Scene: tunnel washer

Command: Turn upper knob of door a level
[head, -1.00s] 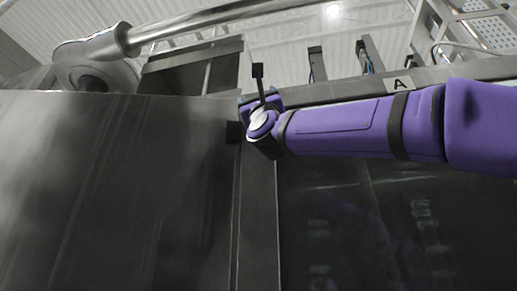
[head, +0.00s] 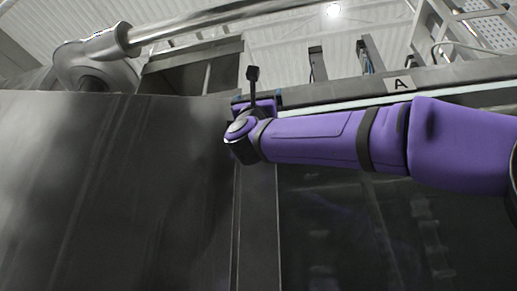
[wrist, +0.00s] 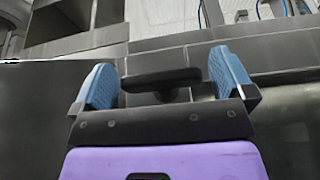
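The upper knob, a dark horizontal bar on a short stem, shows in the wrist view (wrist: 160,80). My gripper (wrist: 165,78) has its two blue-padded fingers apart, one at each end of the bar. Small gaps seem to remain, but I cannot tell how deep the bar lies between the pads. The dark door panel under the "A" label (head: 399,84) fills the lower right (head: 350,235).
A large grey metal panel (head: 110,190) fills the left. A shiny cylinder rod (head: 200,22) crosses above it. A metal ledge (head: 450,75) runs along the top right, with a ladder frame (head: 455,25) behind. Open space shows above the ledge.

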